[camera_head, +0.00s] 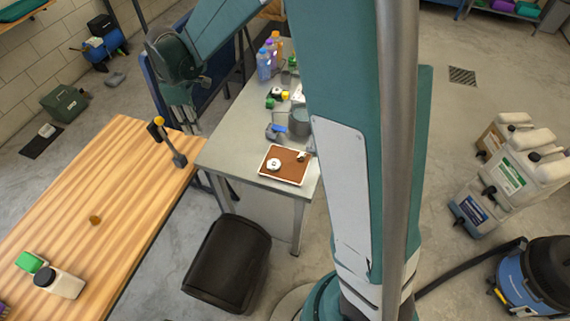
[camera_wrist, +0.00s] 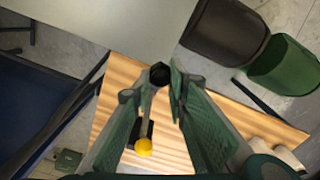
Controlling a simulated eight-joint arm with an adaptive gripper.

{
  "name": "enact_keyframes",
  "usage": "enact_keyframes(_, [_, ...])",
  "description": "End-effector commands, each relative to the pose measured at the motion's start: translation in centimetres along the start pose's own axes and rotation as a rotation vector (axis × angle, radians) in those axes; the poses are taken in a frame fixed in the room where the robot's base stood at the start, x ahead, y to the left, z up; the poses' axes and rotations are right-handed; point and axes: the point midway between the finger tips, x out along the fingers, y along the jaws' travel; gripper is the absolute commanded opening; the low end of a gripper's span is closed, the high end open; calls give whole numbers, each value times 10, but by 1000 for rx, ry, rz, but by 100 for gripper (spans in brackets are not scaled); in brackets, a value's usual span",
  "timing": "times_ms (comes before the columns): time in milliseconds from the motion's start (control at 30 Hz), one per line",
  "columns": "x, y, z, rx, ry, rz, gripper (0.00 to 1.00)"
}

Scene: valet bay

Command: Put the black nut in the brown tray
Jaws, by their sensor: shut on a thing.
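The black nut (camera_wrist: 160,74) is between my gripper's fingertips (camera_wrist: 161,88) in the wrist view, and the fingers are shut on it. The brown tray (camera_head: 287,172), with a white rim, lies on the near end of the grey table. A white round piece (camera_head: 273,164) and a small dark-and-light piece (camera_head: 302,156) are on it. The tray is not in the wrist view.
The grey table (camera_head: 232,139) holds bottles (camera_head: 264,63) and a grey pot (camera_head: 299,122) behind the tray. The wooden bench (camera_head: 110,175) bears a yellow-tipped tool (camera_head: 172,146), a small brown piece (camera_head: 95,220) and a white bottle (camera_head: 65,285). A black bin (camera_head: 227,265) stands below.

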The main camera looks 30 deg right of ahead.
Motion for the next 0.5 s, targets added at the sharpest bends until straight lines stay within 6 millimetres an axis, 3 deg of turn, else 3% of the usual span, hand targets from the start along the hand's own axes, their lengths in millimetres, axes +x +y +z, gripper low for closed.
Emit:
enact_keyframes(33, [0,4,15,14,0,0,5])
enact_keyframes(500, [1,20,138,120,0,0,5])
